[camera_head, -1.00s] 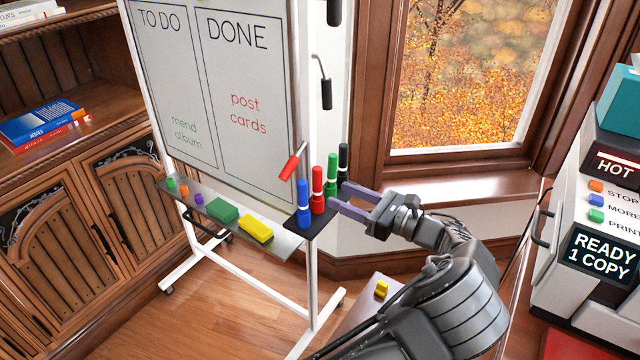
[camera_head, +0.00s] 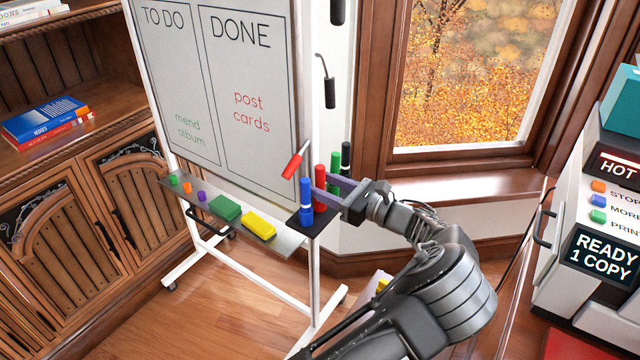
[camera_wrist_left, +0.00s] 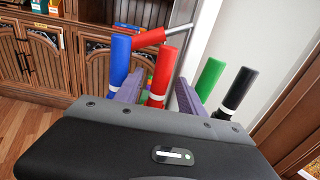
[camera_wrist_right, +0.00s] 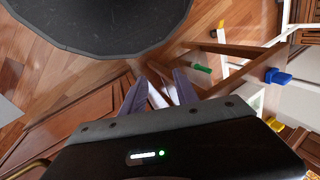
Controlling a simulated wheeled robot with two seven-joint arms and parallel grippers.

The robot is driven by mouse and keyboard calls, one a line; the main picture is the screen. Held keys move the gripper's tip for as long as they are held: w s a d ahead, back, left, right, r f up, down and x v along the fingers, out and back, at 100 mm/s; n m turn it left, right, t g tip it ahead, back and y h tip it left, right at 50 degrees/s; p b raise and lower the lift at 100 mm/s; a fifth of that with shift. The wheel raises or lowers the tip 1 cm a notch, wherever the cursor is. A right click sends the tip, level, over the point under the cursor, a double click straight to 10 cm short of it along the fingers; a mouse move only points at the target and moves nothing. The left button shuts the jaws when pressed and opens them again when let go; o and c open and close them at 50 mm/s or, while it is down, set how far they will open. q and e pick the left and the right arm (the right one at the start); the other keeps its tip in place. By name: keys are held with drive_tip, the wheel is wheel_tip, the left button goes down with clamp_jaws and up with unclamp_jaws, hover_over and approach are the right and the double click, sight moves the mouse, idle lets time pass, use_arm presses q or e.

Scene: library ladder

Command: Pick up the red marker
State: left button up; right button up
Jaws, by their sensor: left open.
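The red marker (camera_head: 320,175) stands upright in a black holder (camera_head: 290,221) at the right end of the whiteboard's tray, with a white band near its middle. A blue marker (camera_head: 306,200) stands beside it, and a green marker (camera_head: 335,162) and a black marker (camera_head: 346,158) stand behind. My left gripper (camera_head: 323,188) is open with its fingers on either side of the red marker. In the left wrist view the red marker (camera_wrist_left: 161,73) lies between the two fingers, with a gap showing on each side. My right gripper (camera_wrist_right: 158,92) is open and empty, seen only in the right wrist view.
A red-ended rod (camera_head: 292,165) sticks out from the board just above the markers. A green eraser (camera_head: 224,208), a yellow eraser (camera_head: 259,225) and small coloured pieces lie along the tray (camera_head: 180,195). The window sill (camera_head: 450,187) is behind; a copier (camera_head: 590,240) stands at right.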

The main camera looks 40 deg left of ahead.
use_arm(q)
drive_tip(key=shift+a, duration=0.5)
drive_tip(key=shift+c, duration=0.5)
clamp_jaws()
